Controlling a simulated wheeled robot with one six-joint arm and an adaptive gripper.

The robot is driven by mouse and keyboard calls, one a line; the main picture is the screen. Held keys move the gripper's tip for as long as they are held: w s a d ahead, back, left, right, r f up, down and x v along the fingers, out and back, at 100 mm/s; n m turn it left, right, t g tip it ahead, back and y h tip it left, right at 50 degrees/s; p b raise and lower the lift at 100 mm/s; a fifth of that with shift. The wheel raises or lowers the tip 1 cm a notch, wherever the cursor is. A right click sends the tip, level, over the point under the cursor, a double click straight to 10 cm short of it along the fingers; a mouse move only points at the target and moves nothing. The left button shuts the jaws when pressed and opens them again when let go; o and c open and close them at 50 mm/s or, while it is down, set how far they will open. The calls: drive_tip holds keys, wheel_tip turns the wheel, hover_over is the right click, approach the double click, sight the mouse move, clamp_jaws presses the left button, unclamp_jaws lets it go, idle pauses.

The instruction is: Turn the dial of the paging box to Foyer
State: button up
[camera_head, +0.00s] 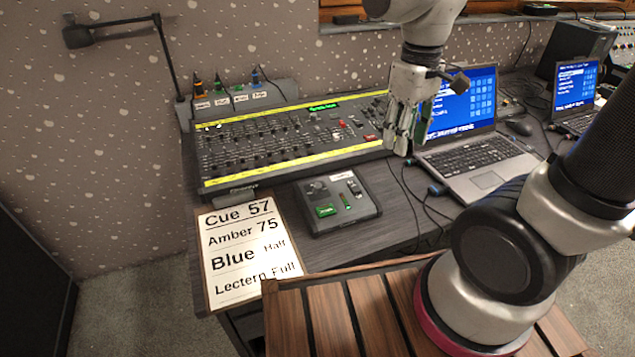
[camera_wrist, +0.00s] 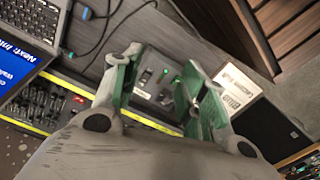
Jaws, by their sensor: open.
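The paging box (camera_head: 366,209) is a small dark grey box with a sloped top on the desk, in front of the lighting desk. Its top carries a round dark dial (camera_head: 316,187) at the upper left, a green label, a small slider and several small buttons. The dial's setting is too small to read. In the wrist view the box (camera_wrist: 146,92) lies between and beyond the fingers, partly hidden by them. My gripper (camera_head: 401,146) is open and empty, pointing down above the right end of the lighting desk, behind and to the right of the box.
A lighting desk (camera_head: 290,160) with yellow edge strips stands behind the box. A cue sheet (camera_head: 243,262) lies at the front left. An open laptop (camera_head: 478,172) and loose cables are at the right.

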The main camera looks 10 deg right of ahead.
sight(317, 185)
drive_tip(key=w+a+f+n, duration=0.3)
drive_tip(key=a+f+n, duration=0.1)
drive_tip(key=n, duration=0.1)
drive_tip(key=w+a+f+n, duration=0.4)
drive_tip(key=a+n, duration=0.1)
drive_tip(key=w+a+f+n, duration=0.3)
drive_tip(key=a+f+n, duration=0.1)
drive_tip(key=a+n, duration=0.1)
drive_tip(key=shift+w+a+f+n+t, duration=0.2)
drive_tip(key=shift+w+n+t, duration=0.2)
drive_tip(key=shift+n, duration=0.2)
drive_tip(key=shift+w+a+n, duration=0.15)
drive_tip(key=shift+n, duration=0.35)
drive_tip(key=shift+f, duration=0.15)
drive_tip(key=shift+f+n, duration=0.3)
drive_tip(key=shift+f, duration=0.05)
drive_tip(key=f, duration=0.6)
drive_tip(key=shift+w+f, duration=0.25)
drive_tip(key=shift+f, duration=0.15)
clamp_jaws()
